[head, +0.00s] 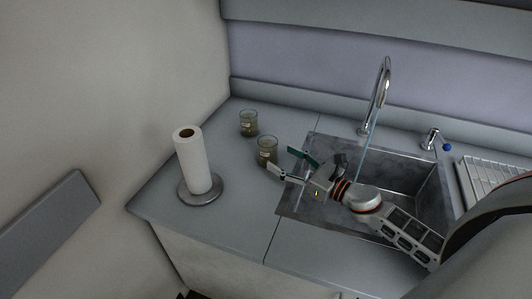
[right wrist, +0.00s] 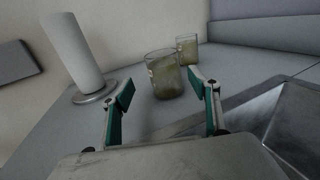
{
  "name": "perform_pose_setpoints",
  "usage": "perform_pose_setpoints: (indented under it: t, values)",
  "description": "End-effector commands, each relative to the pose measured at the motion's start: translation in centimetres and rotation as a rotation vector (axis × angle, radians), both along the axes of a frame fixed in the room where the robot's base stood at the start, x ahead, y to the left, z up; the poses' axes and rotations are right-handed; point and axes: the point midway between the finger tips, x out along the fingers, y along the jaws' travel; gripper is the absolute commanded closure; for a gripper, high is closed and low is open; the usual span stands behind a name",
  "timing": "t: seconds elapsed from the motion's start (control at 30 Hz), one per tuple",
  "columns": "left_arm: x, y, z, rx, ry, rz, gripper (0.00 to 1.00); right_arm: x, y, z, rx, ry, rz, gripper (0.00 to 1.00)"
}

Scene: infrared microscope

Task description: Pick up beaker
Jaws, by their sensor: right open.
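Two glass beakers with greenish-brown contents stand upright on the grey counter. The nearer beaker (head: 267,151) is just left of my right gripper in the head view, and the farther beaker (head: 248,123) is behind it. In the right wrist view the nearer beaker (right wrist: 165,76) shows between and beyond the fingertips, and the farther beaker (right wrist: 187,49) is behind it to the right. My right gripper (head: 285,163) is open and empty, its fingers pointing toward the nearer beaker without visible contact; its fingers also show in the right wrist view (right wrist: 163,88). My left gripper is not in view.
A paper towel roll on a stand (head: 194,163) is left of the beakers. A metal sink (head: 400,176) with a faucet (head: 380,95) and running water is on the right, under my right arm. The counter (head: 240,215) in front is clear.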

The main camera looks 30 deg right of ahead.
Motion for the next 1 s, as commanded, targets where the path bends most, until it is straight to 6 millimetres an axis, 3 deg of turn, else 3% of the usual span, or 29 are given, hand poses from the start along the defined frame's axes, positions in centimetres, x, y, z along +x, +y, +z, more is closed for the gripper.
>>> perform_pose_setpoints:
  t: [0.63,0.97,1.0]
  values:
    - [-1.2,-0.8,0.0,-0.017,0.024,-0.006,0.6,6.7,1.8,0.8,0.001,-0.005,0.0,0.39]
    - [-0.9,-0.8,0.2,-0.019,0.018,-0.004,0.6,7.2,2.1,0.6,0.0,-0.003,0.0,0.39]
    - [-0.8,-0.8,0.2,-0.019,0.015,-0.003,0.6,7.2,2.1,0.6,0.0,-0.003,0.0,0.47]
